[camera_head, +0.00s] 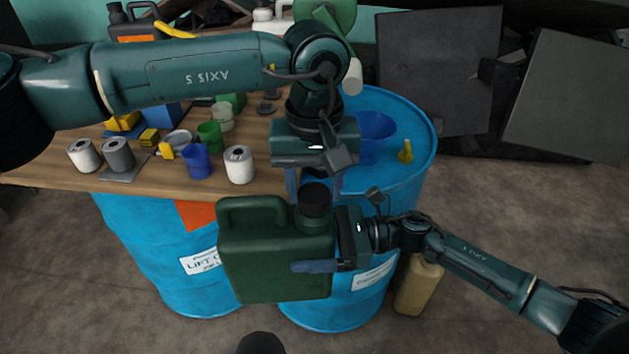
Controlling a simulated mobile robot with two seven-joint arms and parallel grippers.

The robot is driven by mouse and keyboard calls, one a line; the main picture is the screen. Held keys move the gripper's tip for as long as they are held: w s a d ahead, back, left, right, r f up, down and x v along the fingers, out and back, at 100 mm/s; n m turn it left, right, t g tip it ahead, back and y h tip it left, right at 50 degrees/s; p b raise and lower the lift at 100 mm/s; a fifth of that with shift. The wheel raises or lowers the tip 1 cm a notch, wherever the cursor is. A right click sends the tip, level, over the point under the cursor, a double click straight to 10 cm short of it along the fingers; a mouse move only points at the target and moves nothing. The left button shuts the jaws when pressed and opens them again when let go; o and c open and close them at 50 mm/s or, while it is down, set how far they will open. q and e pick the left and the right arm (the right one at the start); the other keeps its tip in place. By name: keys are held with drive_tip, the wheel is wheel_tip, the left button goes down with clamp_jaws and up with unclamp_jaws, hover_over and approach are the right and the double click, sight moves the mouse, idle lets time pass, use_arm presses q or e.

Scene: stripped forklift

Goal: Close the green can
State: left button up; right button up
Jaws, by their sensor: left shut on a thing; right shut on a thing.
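The dark green can (262,262) is held upright in front of the bench and the blue drums. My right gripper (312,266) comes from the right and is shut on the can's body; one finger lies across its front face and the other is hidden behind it. A black cap (314,200) is at the can's neck, at the top right of the can. My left gripper (314,188) points down from above and is shut on the cap, one finger on each side. I cannot tell whether the cap is seated or threaded on the neck.
A wooden bench top (60,172) holds several cups and cans, including a blue cup (196,161) and a white can (240,165). A blue drum (415,165) carries a blue funnel (376,128) and a yellow funnel (406,152). A tan bottle (418,286) stands on the floor. Dark panels (440,70) lean behind.

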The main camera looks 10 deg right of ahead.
use_arm(q)
drive_tip(key=m, duration=1.1)
drive_tip(key=shift+w+a+m, duration=0.1)
drive_tip(key=shift+a+m, duration=0.05)
drive_tip(key=shift+m, duration=0.15)
drive_tip(key=o, duration=0.9)
drive_tip(key=shift+o, duration=0.2)
drive_tip(key=shift+r, duration=0.15)
drive_tip(key=shift+r, duration=2.15)
drive_tip(key=shift+c, duration=0.2)
